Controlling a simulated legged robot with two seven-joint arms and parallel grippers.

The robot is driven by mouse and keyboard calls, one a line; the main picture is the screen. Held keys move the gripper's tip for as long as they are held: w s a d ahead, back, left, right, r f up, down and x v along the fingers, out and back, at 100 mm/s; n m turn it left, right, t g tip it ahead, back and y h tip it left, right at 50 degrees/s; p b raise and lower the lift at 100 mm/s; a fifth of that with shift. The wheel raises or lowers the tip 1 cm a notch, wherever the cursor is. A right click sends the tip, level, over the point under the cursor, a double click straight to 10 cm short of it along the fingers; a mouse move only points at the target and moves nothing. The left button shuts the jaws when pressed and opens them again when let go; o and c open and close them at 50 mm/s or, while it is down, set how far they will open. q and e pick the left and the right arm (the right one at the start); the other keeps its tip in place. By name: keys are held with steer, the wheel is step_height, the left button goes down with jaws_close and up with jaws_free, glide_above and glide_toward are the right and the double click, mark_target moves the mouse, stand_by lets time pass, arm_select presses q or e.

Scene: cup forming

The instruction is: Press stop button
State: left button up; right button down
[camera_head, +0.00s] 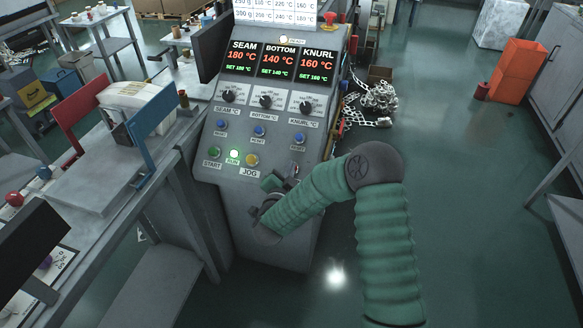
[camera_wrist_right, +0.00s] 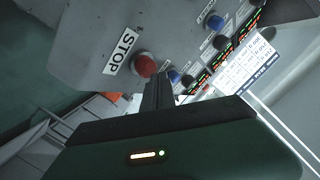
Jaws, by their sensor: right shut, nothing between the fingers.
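The red stop button (camera_wrist_right: 145,65) shows in the right wrist view, beside a white STOP label (camera_wrist_right: 120,50) on the grey panel. My right gripper (camera_wrist_right: 158,88) is shut and empty, with its fingertips close to the button; I cannot tell whether they touch it. In the head view my right gripper (camera_head: 286,178) is at the lower right of the control panel (camera_head: 215,172), where it and my arm mostly hide the stop button. My left gripper is not in view.
The panel also has a green START button (camera_head: 215,152), a yellow JOG button (camera_head: 252,160), blue buttons (camera_head: 259,131) and black knobs (camera_head: 265,101). Displays (camera_head: 279,60) above read 180, 140 and 160 °C. A metal table (camera_head: 95,190) stands at left.

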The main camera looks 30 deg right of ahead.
steer(key=shift+w+d+f+b, duration=0.2)
steer(key=shift+f+b, duration=0.1)
steer(key=shift+f, duration=0.1)
stand_by(0.3)
steer(key=shift+s+a+r+p, duration=0.35)
steer(key=shift+a+r+p, duration=0.1)
steer(key=shift+r+p, duration=0.3)
steer(key=r+p, duration=0.1)
steer(key=s+a+r+p, duration=0.2)
steer(key=r, duration=0.1)
steer(key=shift+a+p, duration=0.1)
steer(key=shift+p, duration=0.25)
stand_by(0.7)
